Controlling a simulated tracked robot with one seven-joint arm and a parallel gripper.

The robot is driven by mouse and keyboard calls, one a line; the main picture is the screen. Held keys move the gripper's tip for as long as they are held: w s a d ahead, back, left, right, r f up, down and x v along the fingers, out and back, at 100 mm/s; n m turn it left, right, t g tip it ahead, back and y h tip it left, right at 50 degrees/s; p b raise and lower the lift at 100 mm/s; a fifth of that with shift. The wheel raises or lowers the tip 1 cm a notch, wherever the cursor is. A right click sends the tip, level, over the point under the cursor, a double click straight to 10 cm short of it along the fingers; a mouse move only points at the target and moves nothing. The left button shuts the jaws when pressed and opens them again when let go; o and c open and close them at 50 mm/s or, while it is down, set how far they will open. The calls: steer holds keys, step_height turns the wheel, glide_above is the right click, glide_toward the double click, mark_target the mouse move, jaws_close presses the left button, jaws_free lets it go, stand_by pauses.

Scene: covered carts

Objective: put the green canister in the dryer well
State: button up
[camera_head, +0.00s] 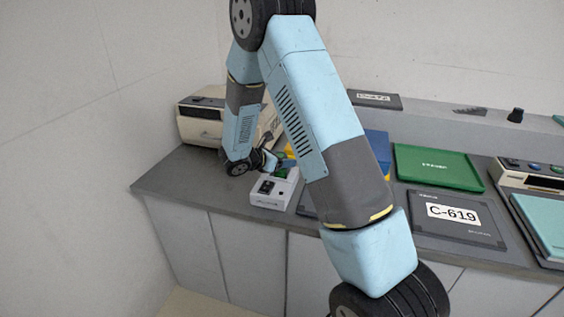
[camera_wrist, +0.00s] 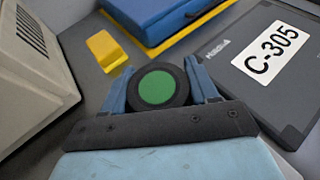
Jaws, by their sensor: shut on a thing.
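My gripper (camera_wrist: 157,78) is shut on the green canister (camera_wrist: 158,88), a round thing with a green end face and a dark rim, its blue fingers on either side. In the head view my gripper (camera_head: 284,160) is small and partly behind my arm, above the counter. A bit of green shows there by a small white box (camera_head: 266,200) with dark openings on top. I cannot tell whether the box is the dryer or where its well is. The canister's lower part is hidden.
A beige machine (camera_head: 200,122) stands at the back left, also in the wrist view (camera_wrist: 32,75). A yellow block (camera_wrist: 104,50) and blue case (camera_wrist: 165,15) are nearby. A dark C-305 panel (camera_wrist: 240,75), green tray (camera_head: 437,167) and C-619 panel (camera_head: 455,232) lie on the counter.

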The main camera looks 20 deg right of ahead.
steer(key=shift+f, duration=0.3)
steer(key=o, duration=1.1)
steer(key=shift+o, duration=0.2)
